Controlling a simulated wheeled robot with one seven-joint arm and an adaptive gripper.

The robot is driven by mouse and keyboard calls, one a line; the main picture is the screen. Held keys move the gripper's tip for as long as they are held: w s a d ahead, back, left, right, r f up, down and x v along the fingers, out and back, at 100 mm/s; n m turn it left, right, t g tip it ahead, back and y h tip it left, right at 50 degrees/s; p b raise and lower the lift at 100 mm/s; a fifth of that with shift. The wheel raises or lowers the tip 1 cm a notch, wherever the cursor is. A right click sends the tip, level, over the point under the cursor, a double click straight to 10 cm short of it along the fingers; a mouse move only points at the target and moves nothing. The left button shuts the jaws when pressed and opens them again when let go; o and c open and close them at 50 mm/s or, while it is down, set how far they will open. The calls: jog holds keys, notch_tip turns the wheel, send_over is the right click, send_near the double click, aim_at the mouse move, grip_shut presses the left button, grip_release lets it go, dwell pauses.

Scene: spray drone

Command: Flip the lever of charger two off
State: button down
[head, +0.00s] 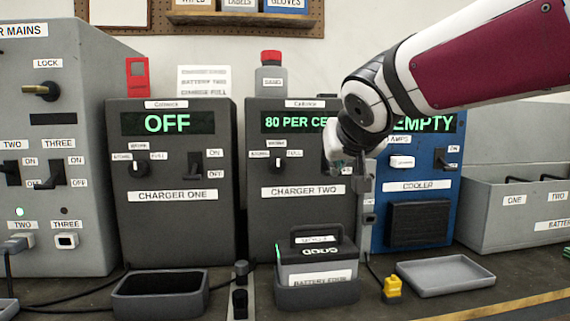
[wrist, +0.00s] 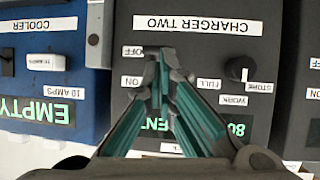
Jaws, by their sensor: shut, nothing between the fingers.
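Charger two (head: 262,225) is a dark grey box with a green display reading "80 PER CE...", the rest hidden by my arm. Its dial (head: 278,163) shows left of my gripper (head: 364,185), which is in front of the box's right side. In the wrist view, upside down, charger two (wrist: 222,60) fills the middle. My gripper (wrist: 163,55) is shut and empty, its tips over the switch area beside the OFF and ON labels, closer to OFF. The lever itself is hidden behind the fingers; I cannot tell its position or whether the tips touch it.
Charger one (head: 170,225), reading OFF, stands to the left and the blue cooler (head: 412,215), reading EMPTY, close on the right. A battery (head: 318,262) sits in a dock in front of charger two. A yellow plug (head: 392,288) and grey tray (head: 445,275) lie on the bench.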

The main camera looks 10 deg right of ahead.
jog(key=s+a+r+p, duration=0.1)
jog(key=s, duration=0.9)
jog(key=shift+s+r+p, duration=0.3)
jog(key=shift+a, duration=0.1)
jog(key=s+d+f+g, duration=0.4)
jog(key=s+f+g, duration=0.2)
jog(key=s+f, duration=0.6)
jog(key=s+a+f+g+y, duration=0.1)
jog(key=s+f+g, duration=0.3)
jog(key=s, duration=0.5)
jog(key=s+a+f+g+y, duration=0.1)
jog(key=s+f+g, duration=0.1)
jog(key=s+f, duration=0.6)
notch_tip(320, 180, up, 30)
jog(key=t+p, duration=0.3)
jog(key=p, duration=2.4)
jog(key=shift+s+d+n+t, duration=0.15)
jog(key=shift+d+n+t, duration=0.05)
jog(key=shift+n+t, duration=0.2)
